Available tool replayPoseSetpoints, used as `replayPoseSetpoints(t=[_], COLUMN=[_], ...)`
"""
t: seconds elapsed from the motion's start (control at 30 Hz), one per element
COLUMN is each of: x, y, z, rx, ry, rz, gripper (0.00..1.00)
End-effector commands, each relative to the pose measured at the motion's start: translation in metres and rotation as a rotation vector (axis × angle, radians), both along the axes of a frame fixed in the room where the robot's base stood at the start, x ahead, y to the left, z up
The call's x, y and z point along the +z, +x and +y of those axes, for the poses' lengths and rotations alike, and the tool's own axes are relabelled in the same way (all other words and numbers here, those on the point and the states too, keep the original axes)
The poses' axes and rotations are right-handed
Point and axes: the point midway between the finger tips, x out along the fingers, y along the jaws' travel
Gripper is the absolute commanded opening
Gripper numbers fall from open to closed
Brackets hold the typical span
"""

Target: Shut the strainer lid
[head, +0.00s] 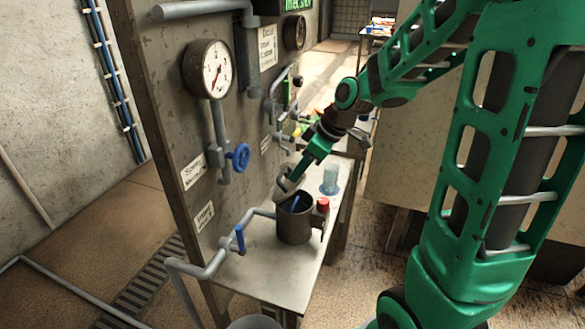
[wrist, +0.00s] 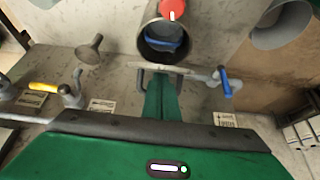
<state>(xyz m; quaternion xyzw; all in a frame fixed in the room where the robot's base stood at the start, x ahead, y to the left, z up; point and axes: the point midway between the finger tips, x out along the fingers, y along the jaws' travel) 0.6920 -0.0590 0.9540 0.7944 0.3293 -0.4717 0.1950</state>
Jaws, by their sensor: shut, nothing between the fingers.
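The strainer (head: 294,228) is a dark upright cylinder on the bench, with its mouth open and something blue inside. In the wrist view the open strainer (wrist: 146,36) shows the blue part (wrist: 165,44) within. A pale lid (head: 287,184) stands raised at the strainer's rim. In the wrist view the lid (wrist: 160,69) appears nearly edge-on, between the mouth and my gripper. My gripper (head: 297,176) is shut and empty, its tip close to the lid. In the wrist view my gripper (wrist: 162,88) partly hides the lid; I cannot tell whether they touch.
A red knob (head: 323,204) is at the strainer's side. A clear blue-tinted cup (head: 330,180) stands behind it on the bench (head: 272,272). A pipe with a blue-handled valve (head: 240,239) is at left. The panel with gauge (head: 215,69) rises alongside.

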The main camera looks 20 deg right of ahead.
Motion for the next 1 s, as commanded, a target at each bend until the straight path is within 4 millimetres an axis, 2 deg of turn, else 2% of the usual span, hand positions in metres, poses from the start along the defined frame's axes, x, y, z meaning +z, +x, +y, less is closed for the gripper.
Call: replayPoseSetpoints(t=[0.63, 1.0], x=[-0.025, -0.027], y=[-0.016, -0.018], z=[-0.016, -0.017], rx=[-0.002, 0.0], ry=[0.0, 0.0], rz=[0.001, 0.0], gripper=[0.0, 0.0])
